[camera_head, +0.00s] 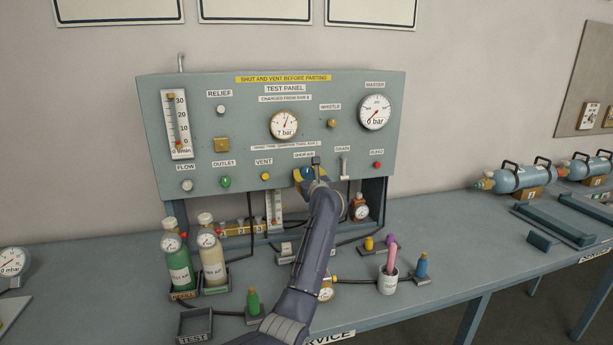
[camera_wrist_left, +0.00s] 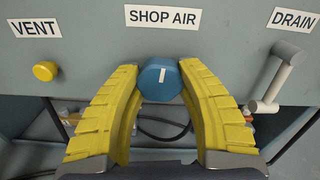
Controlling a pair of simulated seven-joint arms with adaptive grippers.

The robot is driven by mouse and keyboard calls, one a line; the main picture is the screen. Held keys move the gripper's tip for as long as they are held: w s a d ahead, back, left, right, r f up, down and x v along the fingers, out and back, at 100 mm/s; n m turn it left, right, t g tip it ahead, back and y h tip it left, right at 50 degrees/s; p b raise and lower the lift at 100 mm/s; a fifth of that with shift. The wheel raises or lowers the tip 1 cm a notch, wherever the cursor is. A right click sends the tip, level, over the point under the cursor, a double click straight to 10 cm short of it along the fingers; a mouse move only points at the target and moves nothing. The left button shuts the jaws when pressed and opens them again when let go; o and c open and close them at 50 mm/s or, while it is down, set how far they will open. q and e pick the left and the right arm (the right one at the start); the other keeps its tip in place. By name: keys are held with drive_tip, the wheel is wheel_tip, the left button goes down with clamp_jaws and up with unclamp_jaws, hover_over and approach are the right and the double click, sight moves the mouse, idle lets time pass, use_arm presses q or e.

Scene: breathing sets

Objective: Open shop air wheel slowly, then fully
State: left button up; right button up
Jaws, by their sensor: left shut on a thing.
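The shop air wheel (camera_wrist_left: 160,78) is a blue round knob with a white mark that stands about upright, under the SHOP AIR label (camera_wrist_left: 161,16) in the left wrist view. My left gripper (camera_wrist_left: 160,85) has its yellow fingers on both sides of the wheel and is shut on it. In the head view the left gripper (camera_head: 308,174) is at the lower middle of the test panel (camera_head: 230,130), and my arm hides part of that area. My right gripper is not in view.
The yellow vent knob (camera_wrist_left: 45,71) is left of the fingers and the grey drain lever (camera_wrist_left: 280,80) is close on the right. Below the panel stand a green bottle (camera_head: 178,270), a cream bottle (camera_head: 213,262) and a cup (camera_head: 388,283). The bench right of the cup has free room.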

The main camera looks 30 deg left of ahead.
use_arm(q)
drive_tip(key=shift+f, duration=0.1)
drive_tip(key=shift+n, duration=0.7)
drive_tip(key=shift+f, duration=0.1)
drive_tip(key=o, duration=1.3)
drive_tip(key=v, duration=1.2)
